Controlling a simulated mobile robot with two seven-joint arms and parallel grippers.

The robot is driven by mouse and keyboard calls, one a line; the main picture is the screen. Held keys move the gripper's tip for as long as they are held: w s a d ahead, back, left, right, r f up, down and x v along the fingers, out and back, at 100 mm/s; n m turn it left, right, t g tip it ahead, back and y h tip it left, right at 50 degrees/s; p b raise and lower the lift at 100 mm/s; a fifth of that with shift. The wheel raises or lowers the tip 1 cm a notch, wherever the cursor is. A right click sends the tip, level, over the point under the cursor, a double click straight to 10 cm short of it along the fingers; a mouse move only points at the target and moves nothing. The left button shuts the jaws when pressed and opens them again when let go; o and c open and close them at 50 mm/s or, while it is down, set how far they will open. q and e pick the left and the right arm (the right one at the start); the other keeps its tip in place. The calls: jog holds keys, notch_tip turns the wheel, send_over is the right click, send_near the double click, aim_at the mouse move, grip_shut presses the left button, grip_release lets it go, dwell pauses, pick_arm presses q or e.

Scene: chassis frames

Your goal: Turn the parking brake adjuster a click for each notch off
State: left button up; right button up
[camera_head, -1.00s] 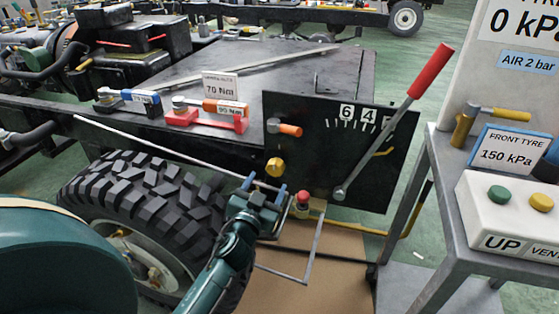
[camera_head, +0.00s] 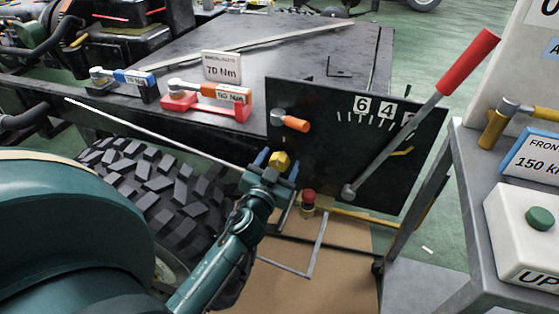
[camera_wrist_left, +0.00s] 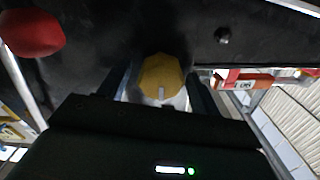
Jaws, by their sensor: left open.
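The yellow faceted knob (camera_head: 281,160), which looks like the adjuster, sits at the lower left of the black panel (camera_head: 330,160). My left gripper (camera_head: 277,166) is open, its blue fingertips on either side of the knob. In the left wrist view the knob (camera_wrist_left: 161,76) shows a pale mark and lies between the dark fingers; contact cannot be told. The brake lever (camera_head: 405,130) with its red handle (camera_head: 468,62) leans up to the right across the notch scale, where 6 and 4 are readable and a further number is partly covered. My right gripper is out of view.
An orange-handled part (camera_head: 290,122) sticks out above the knob. A red button (camera_head: 308,196) is close to the right of my gripper. Torque wrenches lie on the chassis in a red holder (camera_head: 200,105) and beside it. A tyre (camera_head: 165,185) and grey trolley (camera_head: 470,190) flank the panel.

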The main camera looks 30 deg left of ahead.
pick_arm(q)
jog(key=c, duration=1)
jog(key=shift+m, duration=0.3)
jog(key=m, duration=0.5)
jog(key=shift+d, duration=0.1)
jog(key=m, duration=0.6)
jog(key=shift+p, duration=0.3)
jog(key=shift+m, duration=0.3)
jog(key=o, duration=1)
jog(key=shift+f, duration=0.15)
